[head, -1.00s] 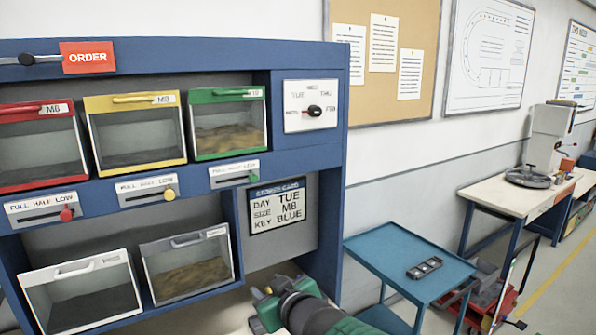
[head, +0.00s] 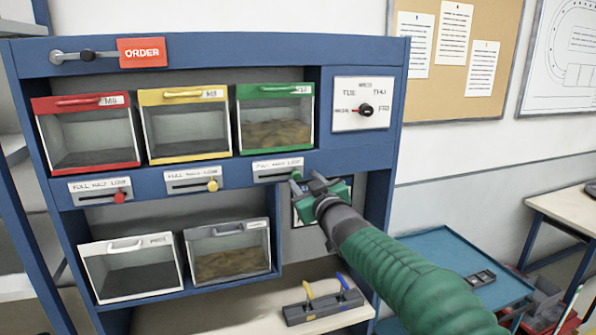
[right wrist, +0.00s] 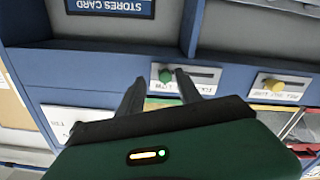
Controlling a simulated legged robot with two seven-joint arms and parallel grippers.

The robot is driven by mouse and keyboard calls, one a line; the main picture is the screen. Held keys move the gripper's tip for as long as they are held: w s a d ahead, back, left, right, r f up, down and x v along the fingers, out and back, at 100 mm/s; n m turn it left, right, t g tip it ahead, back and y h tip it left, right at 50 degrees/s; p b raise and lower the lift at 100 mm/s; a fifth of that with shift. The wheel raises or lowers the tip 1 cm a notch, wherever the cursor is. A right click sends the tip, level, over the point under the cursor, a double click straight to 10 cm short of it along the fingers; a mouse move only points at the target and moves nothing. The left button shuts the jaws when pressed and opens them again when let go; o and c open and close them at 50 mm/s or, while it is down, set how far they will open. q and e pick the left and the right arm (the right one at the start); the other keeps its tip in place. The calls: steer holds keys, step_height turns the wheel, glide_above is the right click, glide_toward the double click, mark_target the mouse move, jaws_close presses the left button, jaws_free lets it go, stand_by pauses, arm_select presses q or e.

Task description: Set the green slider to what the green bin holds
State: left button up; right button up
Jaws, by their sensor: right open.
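The green bin (head: 275,118) is in the upper row, at the right. Behind its clear front, brown material reaches roughly half the window's height. The green slider's plate (head: 272,168) is under it, marked FULL HALF LOW. In the right wrist view, upside down, the green knob (right wrist: 165,76) is at the LOW end of its slot. My right gripper (head: 312,182) is open at the right end of this plate. In the wrist view its fingers stand on either side of the knob; I cannot tell whether they touch it. My left gripper is not in view.
The yellow knob (head: 212,185) and red knob (head: 119,197) sit on neighbouring plates at left. A dial (head: 365,108) is at upper right. Two lower bins hang below. A grey holder (head: 322,306) with tools stands on the bench. My right arm covers most of the stores card.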

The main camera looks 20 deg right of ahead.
mark_target(296, 178)
steer(key=shift+w+d+r+p, duration=0.1)
steer(key=shift+w+d+p, duration=0.1)
steer(key=shift+w+d, duration=0.25)
steer(key=shift+w+d+r+p, duration=0.15)
steer(key=shift+w+d, duration=0.1)
steer(key=shift+w, duration=0.35)
steer(key=shift+a, duration=0.3)
steer(key=a, duration=0.3)
steer(key=shift+w, duration=0.35)
steer(key=shift+c, duration=0.4)
steer(key=shift+a, duration=0.25)
steer(key=shift+c, duration=1.2)
steer(key=shift+d, duration=0.2)
steer(key=shift+c, duration=1.1)
steer(key=shift+d+f, duration=0.2)
steer(key=shift+d, duration=0.8)
jaws_close()
steer(key=shift+a, duration=0.55)
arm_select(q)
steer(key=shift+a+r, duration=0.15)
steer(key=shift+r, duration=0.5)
arm_select(e)
steer(key=shift+d, duration=0.1)
